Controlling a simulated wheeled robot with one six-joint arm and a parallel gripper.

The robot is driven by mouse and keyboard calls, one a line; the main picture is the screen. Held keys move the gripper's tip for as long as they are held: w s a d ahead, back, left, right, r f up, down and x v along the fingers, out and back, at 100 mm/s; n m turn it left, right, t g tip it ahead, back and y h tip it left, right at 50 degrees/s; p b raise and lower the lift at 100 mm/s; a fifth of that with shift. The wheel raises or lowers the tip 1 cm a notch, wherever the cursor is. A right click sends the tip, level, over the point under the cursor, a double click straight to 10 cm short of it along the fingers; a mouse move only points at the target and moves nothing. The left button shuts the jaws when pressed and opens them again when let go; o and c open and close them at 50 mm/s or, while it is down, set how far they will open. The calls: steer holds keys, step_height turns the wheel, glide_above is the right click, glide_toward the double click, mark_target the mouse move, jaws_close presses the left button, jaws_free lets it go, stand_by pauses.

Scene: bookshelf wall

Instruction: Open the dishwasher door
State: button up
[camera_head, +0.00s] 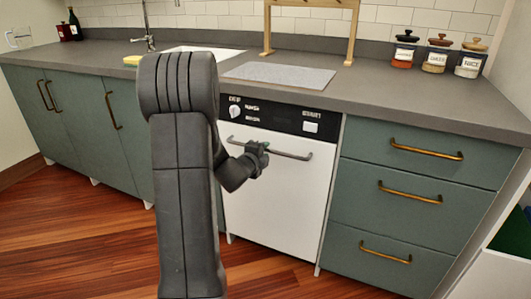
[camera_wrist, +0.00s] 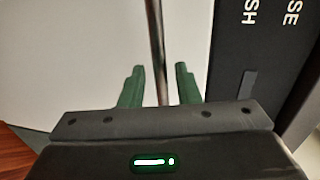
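The dishwasher door (camera_head: 275,200) is a white panel, upright and shut under the counter. A black control strip (camera_head: 270,117) with a knob lies along its top. The grey bar handle (camera_head: 294,155) runs across the upper door. My gripper (camera_head: 258,152) is at the handle, left of its middle. In the wrist view, the green fingers of my gripper (camera_wrist: 160,70) stand open on either side of the handle bar (camera_wrist: 157,30). A gap shows between the bar and each finger. My arm hides part of the left cabinets and the dishwasher's left edge.
Green drawers (camera_head: 420,205) with brass handles stand right of the dishwasher, green cabinets (camera_head: 80,115) to the left. The grey counter (camera_head: 400,95) holds jars (camera_head: 436,58) at the right. The wooden floor (camera_head: 265,270) before the door looks clear.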

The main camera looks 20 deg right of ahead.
steer(key=shift+w+d+f, duration=0.1)
steer(key=shift+w+d, duration=0.4)
steer(key=shift+d, duration=0.05)
jaws_close()
steer(key=shift+f, duration=0.1)
